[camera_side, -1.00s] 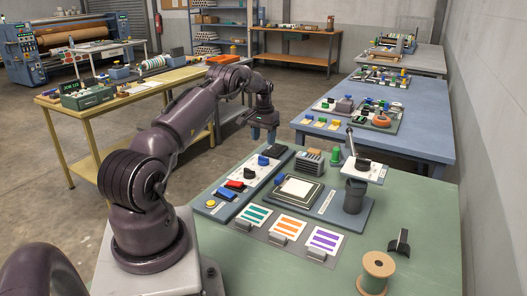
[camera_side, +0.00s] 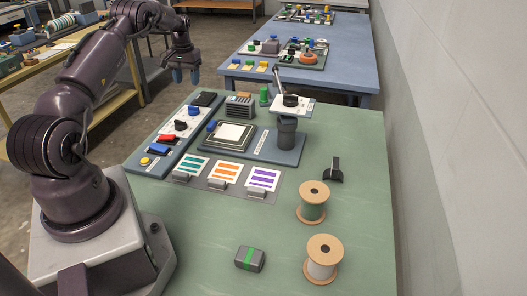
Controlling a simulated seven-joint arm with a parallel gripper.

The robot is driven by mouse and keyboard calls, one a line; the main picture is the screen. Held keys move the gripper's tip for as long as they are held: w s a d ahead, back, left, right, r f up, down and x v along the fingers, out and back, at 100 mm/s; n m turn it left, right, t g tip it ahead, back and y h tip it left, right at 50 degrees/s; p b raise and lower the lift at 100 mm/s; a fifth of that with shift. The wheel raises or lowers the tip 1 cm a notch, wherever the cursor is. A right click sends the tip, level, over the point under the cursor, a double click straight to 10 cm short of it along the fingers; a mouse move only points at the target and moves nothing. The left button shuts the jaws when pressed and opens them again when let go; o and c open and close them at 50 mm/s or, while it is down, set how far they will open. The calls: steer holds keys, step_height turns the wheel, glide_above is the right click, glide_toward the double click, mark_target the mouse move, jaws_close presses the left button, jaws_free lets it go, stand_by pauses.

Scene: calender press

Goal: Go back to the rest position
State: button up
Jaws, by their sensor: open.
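My gripper (camera_side: 186,76) hangs at the top left, pointing down with its two blue fingers apart and nothing visible between them. It is beyond the far left corner of the green table (camera_side: 352,228), away from the objects on it. My arm reaches up from its pale base at the left.
A control panel (camera_side: 158,158) with buttons and knobs, a framed plate (camera_side: 229,137), striped cards (camera_side: 226,172) and a lever stand (camera_side: 287,130) fill the table's far left. Two spools (camera_side: 313,203) and a grey block (camera_side: 249,259) are nearer. A blue table (camera_side: 340,70) stands behind.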

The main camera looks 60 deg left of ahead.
steer(key=d+r+m, duration=0.1)
steer(key=d+r, duration=0.4)
steer(key=d, duration=0.4)
steer(key=d+r+m+t, duration=0.1)
steer(key=d+r, duration=0.4)
steer(key=d, duration=0.3)
steer(key=d+r+m, duration=0.1)
steer(key=d+r, duration=0.4)
steer(key=d, duration=0.4)
steer(key=s+d+r+m+t, duration=0.2)
steer(key=s+d, duration=0.4)
steer(key=d, duration=0.4)
steer(key=s+d+r+m+t, duration=0.2)
steer(key=s+d+r+m, duration=0.2)
steer(key=s+d, duration=0.3)
steer(key=d, duration=0.4)
steer(key=shift+r+t, duration=0.4)
